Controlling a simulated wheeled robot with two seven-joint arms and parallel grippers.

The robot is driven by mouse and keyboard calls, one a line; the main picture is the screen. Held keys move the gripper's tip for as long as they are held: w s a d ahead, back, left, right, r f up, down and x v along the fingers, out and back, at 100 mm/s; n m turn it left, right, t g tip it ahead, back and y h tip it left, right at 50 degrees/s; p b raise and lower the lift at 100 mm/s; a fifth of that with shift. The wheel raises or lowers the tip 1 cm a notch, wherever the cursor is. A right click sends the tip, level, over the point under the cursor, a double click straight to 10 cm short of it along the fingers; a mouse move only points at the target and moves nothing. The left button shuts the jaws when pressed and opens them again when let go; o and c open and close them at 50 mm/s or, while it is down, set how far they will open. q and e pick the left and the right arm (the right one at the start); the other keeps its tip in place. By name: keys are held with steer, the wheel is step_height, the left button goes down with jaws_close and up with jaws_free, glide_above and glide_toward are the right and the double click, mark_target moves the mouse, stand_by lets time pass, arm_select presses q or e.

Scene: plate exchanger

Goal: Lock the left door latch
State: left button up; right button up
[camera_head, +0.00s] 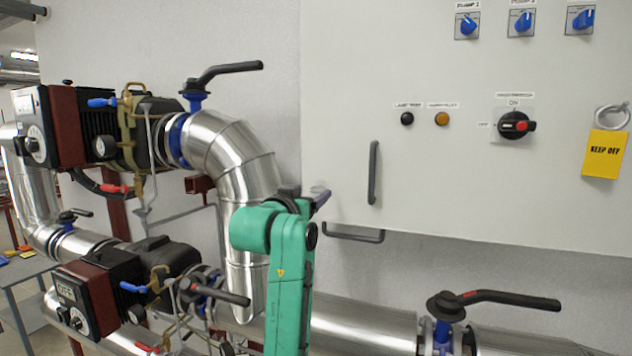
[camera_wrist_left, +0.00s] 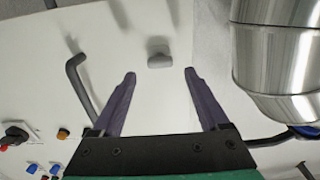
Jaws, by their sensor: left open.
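The white cabinet door (camera_head: 440,170) fills the right half of the head view. A small grey latch (camera_wrist_left: 159,54) stands on the white cabinet face in the left wrist view, just beyond and between my fingertips. In the head view my arm and gripper mostly hide this spot at the cabinet's left edge. My left gripper (camera_head: 320,199) is at that lower left edge. It also shows in the left wrist view (camera_wrist_left: 159,76), with its two dark fingers spread wide and nothing between them. Contact with the latch cannot be seen. My right gripper is not in view.
A dark vertical handle (camera_head: 373,172) is right of my gripper, and a horizontal handle (camera_head: 353,233) is below it. A silver pipe bend (camera_head: 235,160) stands close on the left. A black valve lever (camera_head: 510,299) is at the lower right. A yellow tag (camera_head: 604,153) hangs on the cabinet.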

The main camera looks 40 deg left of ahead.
mark_target(317, 189)
arm_select(q)
steer(key=p+x, duration=0.1)
steer(key=x, duration=0.2)
steer(key=shift+w+a+r, duration=0.1)
steer(key=shift+w+r, duration=0.1)
steer(key=shift+w+a+f, duration=0.1)
steer(key=shift+w+f, duration=0.1)
steer(key=shift+w, duration=0.25)
jaws_close()
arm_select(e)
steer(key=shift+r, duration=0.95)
